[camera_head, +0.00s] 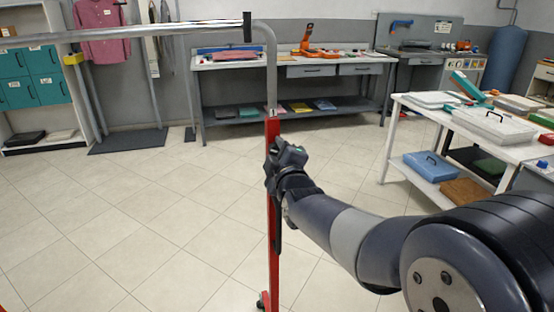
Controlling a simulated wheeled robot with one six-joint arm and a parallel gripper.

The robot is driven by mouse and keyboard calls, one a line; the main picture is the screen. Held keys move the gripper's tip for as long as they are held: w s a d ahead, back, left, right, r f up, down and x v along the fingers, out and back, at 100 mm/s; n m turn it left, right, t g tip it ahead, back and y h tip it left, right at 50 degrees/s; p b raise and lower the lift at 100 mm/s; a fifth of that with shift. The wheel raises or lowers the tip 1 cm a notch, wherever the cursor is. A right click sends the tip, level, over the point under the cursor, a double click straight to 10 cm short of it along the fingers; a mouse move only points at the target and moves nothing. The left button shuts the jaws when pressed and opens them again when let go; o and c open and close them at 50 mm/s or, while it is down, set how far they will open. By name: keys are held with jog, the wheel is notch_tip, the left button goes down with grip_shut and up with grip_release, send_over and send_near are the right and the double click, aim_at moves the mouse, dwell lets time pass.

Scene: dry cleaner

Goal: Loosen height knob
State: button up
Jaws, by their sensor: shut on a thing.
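A garment rack stands close in front of me, with a red upright post (274,255) and a chrome upper tube (271,75) that bends into a horizontal rail (130,33) running left. My gripper (274,165) is at the upper part of the red post, just below where the chrome tube enters it. It is shut at the post's side. The height knob itself is hidden behind the gripper or too small to make out.
A white table (395,140) with folded items and cases stands at the right. A grey workbench (290,65) stands along the back wall. Teal lockers (30,80) and a pink shirt (102,28) are at the back left. The tiled floor (120,220) left of the post is clear.

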jog(key=n, duration=0.4)
jog(key=shift+f+n+b, duration=0.1)
jog(key=shift+n+b, duration=0.2)
jog(key=shift+b, duration=0.1)
dwell(0.4)
jog(key=o, duration=1)
jog(key=shift+c, duration=0.2)
jog(key=v, duration=1)
jog(key=shift+s, duration=0.4)
jog(key=shift+w, duration=0.1)
jog(key=x, duration=1)
jog(key=shift+w, duration=0.35)
